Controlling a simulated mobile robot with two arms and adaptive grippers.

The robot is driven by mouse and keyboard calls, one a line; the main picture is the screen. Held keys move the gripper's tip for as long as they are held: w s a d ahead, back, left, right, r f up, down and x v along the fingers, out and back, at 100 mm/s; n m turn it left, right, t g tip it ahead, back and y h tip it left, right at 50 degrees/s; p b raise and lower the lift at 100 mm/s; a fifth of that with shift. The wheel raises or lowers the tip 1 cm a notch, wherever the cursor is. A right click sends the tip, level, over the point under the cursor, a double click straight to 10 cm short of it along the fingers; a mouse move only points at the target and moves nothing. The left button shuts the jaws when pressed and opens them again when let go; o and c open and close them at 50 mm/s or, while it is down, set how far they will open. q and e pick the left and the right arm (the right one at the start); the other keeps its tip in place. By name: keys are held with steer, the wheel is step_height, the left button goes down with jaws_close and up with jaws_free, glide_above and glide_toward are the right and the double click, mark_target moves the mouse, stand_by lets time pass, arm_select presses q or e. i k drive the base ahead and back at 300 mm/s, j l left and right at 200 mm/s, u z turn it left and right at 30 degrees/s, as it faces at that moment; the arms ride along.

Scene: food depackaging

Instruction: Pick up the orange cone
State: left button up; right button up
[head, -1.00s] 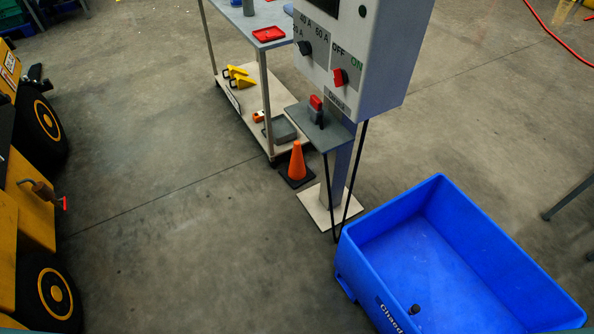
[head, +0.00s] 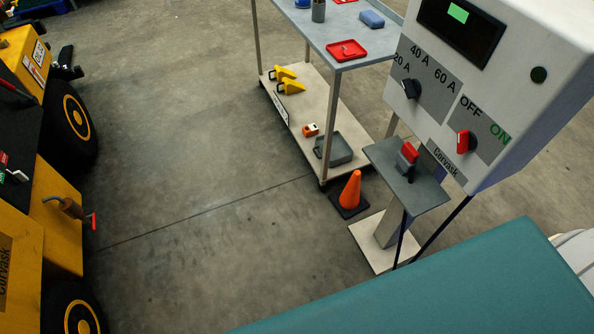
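The orange cone (head: 351,189) stands upright on its black square base on the concrete floor in the head view, right of centre. It is beside the near corner of the cart and left of the charging post's foot plate. Neither of my grippers shows in the head view.
A grey charging station (head: 500,85) with a small shelf (head: 407,188) stands right of the cone. A two-level cart (head: 330,135) is behind it. A yellow vehicle (head: 55,215) is at left. A teal surface (head: 450,290) fills the lower right. Floor left of the cone is clear.

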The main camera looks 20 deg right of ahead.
mark_target(348, 200)
steer(key=i+j, duration=0.1)
steer(key=i, duration=0.35)
steer(key=i+j+z, duration=0.1)
steer(key=i, duration=0.4)
steer(key=i+j, duration=0.1)
steer(key=i, duration=0.35)
